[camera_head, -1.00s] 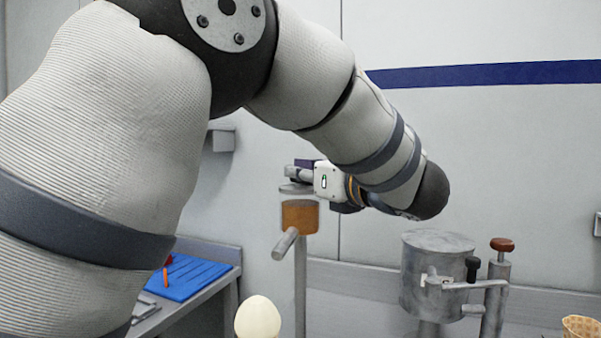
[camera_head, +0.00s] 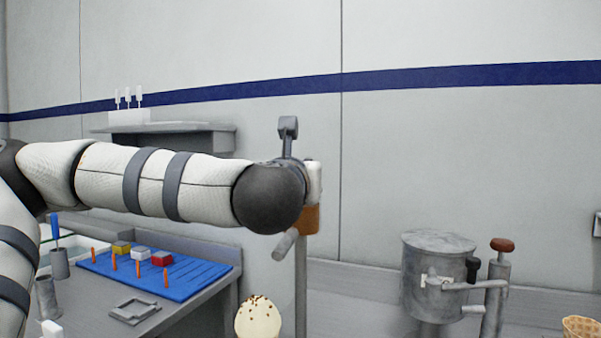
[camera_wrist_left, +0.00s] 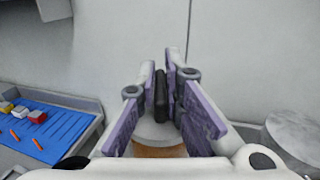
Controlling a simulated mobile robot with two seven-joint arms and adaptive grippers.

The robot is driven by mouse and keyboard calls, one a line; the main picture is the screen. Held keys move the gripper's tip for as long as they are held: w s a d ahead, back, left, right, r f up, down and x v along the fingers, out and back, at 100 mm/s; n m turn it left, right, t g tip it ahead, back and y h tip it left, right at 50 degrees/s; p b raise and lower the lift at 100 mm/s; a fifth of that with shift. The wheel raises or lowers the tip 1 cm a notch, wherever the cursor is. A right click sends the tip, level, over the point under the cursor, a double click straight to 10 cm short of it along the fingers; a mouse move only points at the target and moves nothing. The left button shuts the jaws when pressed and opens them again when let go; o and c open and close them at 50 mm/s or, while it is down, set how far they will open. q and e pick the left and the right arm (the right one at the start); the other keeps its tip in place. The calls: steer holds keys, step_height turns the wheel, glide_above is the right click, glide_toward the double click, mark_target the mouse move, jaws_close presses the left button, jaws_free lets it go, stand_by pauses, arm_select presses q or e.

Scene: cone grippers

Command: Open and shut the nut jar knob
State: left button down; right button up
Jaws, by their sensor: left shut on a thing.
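The nut jar (camera_head: 311,220), brown-orange, stands on a pole at the centre of the head view, with a grey spout (camera_head: 286,243) slanting down to the left. In the left wrist view its grey lid (camera_wrist_left: 158,132) and brown body (camera_wrist_left: 160,152) show below the fingers. My left gripper (camera_wrist_left: 163,84) is shut on the dark upright knob (camera_wrist_left: 161,96), between purple pads. A cream scoop (camera_head: 258,316) with brown bits on top sits below the spout. My right gripper is not in view.
A bench at the left holds a blue mat (camera_head: 160,272) with coloured blocks and orange sticks. A metal drum (camera_head: 438,275) with a crank stands at the right. A wall shelf (camera_head: 170,135) is behind my arm. A waffle piece (camera_head: 582,328) shows at lower right.

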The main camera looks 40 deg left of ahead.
arm_select(q)
steer(key=shift+m+t+h, duration=0.3)
steer(key=shift+m+h, duration=0.1)
steer(key=shift+h, duration=0.2)
steer(key=c, duration=1.7)
jaws_free()
steer(key=v, duration=0.7)
steer(key=shift+s+d+f, duration=0.1)
steer(key=shift+s+d, duration=0.05)
